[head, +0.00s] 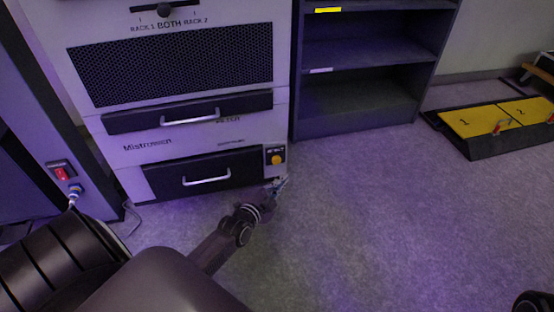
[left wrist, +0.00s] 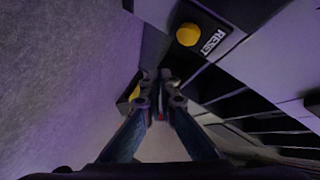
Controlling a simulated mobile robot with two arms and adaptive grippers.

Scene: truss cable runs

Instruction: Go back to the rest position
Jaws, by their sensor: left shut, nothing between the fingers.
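My left gripper (head: 279,183) reaches in low from the lower left in the head view. Its tip is just below and right of the cabinet's yellow reset button (head: 277,160). In the left wrist view the fingers (left wrist: 163,104) are together with nothing between them. The reset button (left wrist: 188,34) with its "RESET" label shows beyond them at the top, apart from the fingertips. My right gripper is not in view; only a dark part of my body shows at the lower right corner of the head view.
The grey cabinet (head: 130,148) with drawers and a rack selector stands directly before my left arm. An open dark shelf (head: 353,130) is to its right. A black tray with yellow numbered panels (head: 470,122) lies farther right. The carpet in the middle is clear.

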